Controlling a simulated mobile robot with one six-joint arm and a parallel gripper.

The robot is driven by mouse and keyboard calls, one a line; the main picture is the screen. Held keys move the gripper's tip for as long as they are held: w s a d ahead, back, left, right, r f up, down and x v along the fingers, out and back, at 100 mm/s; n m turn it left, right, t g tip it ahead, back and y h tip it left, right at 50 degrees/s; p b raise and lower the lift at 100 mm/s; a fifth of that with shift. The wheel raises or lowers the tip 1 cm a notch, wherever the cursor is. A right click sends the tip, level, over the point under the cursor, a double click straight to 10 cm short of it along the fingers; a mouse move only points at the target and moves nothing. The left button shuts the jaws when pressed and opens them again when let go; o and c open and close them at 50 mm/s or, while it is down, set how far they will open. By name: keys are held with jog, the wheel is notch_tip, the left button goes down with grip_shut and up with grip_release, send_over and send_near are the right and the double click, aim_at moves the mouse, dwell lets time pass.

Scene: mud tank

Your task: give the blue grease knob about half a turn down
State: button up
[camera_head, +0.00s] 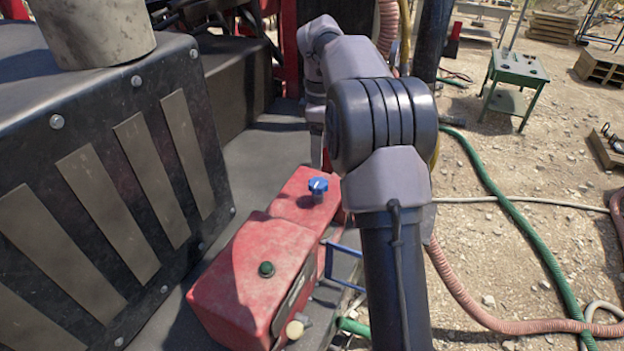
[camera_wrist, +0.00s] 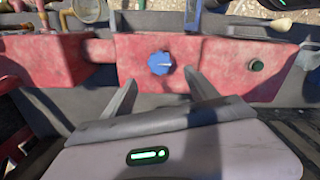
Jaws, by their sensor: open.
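The blue grease knob (camera_head: 318,187) stands on top of a red housing (camera_head: 297,203) in the head view. In the wrist view the blue knob (camera_wrist: 160,63) shows from above as a scalloped cap with a pale pointer mark. My gripper (camera_wrist: 158,80) shows in the wrist view with its two grey fingers spread apart and nothing between them. The knob lies just beyond the fingertips, in line with the gap. I cannot tell the height between them.
A larger red box (camera_head: 250,282) with a dark green button (camera_head: 266,269) adjoins the housing. A black slatted panel (camera_head: 110,190) rises at the left. A blue ladder-like frame (camera_head: 340,262) is beside the housing. Hoses (camera_head: 520,215) run over the gravel at right.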

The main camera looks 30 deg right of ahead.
aim_at(318, 182)
notch_tip(318, 182, down, 10)
jog(key=shift+w+f+b, duration=0.1)
jog(key=shift+w+b, duration=0.05)
jog(key=shift+b, duration=0.3)
jog(key=c, duration=1.4)
